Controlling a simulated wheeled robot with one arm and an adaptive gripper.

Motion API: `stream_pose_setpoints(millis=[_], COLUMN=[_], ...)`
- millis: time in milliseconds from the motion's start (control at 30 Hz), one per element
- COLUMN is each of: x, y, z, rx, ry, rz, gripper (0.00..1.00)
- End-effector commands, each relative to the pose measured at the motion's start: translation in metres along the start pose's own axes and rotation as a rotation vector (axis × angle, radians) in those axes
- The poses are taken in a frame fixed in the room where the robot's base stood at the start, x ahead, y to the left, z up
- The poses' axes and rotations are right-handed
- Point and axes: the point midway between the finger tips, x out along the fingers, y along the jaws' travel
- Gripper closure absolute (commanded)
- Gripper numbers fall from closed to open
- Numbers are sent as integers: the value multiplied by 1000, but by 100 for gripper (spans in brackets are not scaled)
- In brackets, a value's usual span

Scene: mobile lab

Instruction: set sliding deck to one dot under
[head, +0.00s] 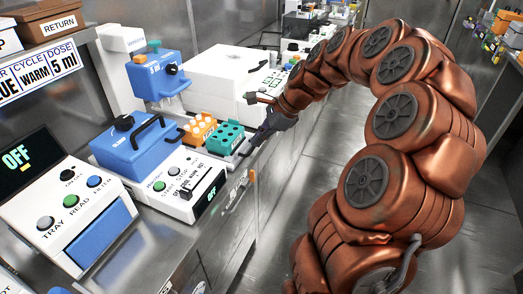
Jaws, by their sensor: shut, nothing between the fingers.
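A blue dispensing head (160,75) stands on a white column at the back of the bench. Below it, an orange rack (198,128) and a teal rack (225,138) with round holes sit side by side, apparently on the sliding deck. The deck itself is mostly hidden by the racks, and I cannot make out any dots. My gripper (254,145) is shut and empty, just right of the teal rack near the bench's front edge. I cannot tell whether its fingertips touch the deck. My copper arm arches in from the right.
A blue-lidded unit (135,145) with a black handle and a white control box (185,190) reading OFF stand left of the racks. A reader (65,215) with buttons is nearer. A white machine (215,80) stands behind. The aisle floor (310,165) is clear.

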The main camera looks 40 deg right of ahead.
Motion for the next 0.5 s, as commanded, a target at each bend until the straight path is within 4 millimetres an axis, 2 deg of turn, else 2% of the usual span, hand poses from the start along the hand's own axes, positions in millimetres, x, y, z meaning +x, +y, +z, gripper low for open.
stream_pose_setpoints(millis=[33,200,333,500], x=[0,-10,-14,-9], y=[-15,-45,-54,-57], z=[-27,-88,-114,-121], rx=[113,406,521,559], ry=[-12,-48,-64,-70], rz=[-41,-131,-166,-173], gripper=[100,100,100,100])
